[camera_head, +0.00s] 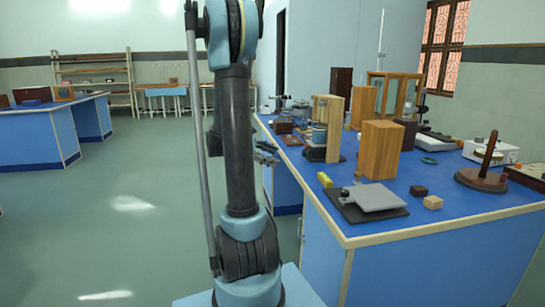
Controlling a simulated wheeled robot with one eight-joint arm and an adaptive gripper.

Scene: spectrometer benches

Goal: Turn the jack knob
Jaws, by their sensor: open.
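A low lab jack with a flat light-grey top plate (376,198) and a dark base (344,208) sits near the front left corner of the blue bench. A small dark part at the left of the plate (344,196) may be its knob; it is too small to be sure. My gripper (266,152) shows just right of my arm, beside the bench's left edge, partly hidden by the arm. It is open and empty, well apart from the jack, farther back and to its left.
The blue bench top (440,212) bears a wooden block (381,150) behind the jack, a small yellow piece (325,180), two small blocks (432,202) and a dark stand with a rod (484,178). Instruments crowd the back. The floor (130,200) at left is clear.

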